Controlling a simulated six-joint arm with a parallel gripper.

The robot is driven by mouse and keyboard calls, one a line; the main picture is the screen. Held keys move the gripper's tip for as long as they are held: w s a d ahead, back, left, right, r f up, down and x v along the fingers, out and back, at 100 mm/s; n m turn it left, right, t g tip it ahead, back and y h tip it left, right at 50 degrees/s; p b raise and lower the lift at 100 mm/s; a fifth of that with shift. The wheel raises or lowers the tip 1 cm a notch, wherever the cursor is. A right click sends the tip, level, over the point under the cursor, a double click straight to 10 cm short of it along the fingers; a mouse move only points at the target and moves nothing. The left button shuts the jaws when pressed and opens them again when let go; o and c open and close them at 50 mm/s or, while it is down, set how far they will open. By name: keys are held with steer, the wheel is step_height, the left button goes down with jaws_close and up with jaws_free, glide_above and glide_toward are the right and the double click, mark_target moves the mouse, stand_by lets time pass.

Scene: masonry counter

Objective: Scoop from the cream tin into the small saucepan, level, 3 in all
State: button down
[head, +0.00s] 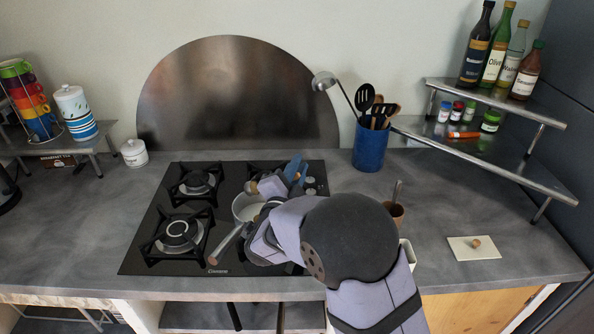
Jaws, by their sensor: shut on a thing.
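The small saucepan (240,207) stands on the hob, its handle pointing to the lower left. My gripper (280,186) is over the pan's right side and is shut on a blue-handled tool (296,168), seemingly the scoop. The tool's bowl and its contents are hidden by my wrist. A pale inside shows in the pan, but I cannot tell what it holds. A cream container (408,254), probably the cream tin, is right of my arm and mostly hidden behind it.
A brown cup (398,213) with a utensil stands right of my arm. A blue utensil crock (370,147) is behind the hob's right end. A metal shelf (500,165) with bottles and jars fills the right back. A white lidded pot (134,153) stands left.

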steer(key=shift+s+d+f+m+b, duration=0.1)
steer(key=shift+d+f+m+b, duration=0.2)
steer(key=shift+f+m+b, duration=1.05)
steer(key=shift+s+d+f+m+b, duration=0.1)
steer(key=shift+d+f+m+b, duration=0.2)
steer(key=shift+b, duration=1.9)
steer(key=shift+f+b, duration=0.15)
steer(key=shift+b, duration=0.25)
steer(key=shift+d+m+b, duration=0.1)
steer(key=shift+m+b, duration=0.2)
steer(key=shift+m, duration=0.05)
steer(key=shift+b, duration=0.75)
steer(key=shift+r+b, duration=0.3)
steer(key=shift+r, duration=0.15)
steer(key=shift+r+p, duration=0.15)
steer(key=shift+p, duration=0.15)
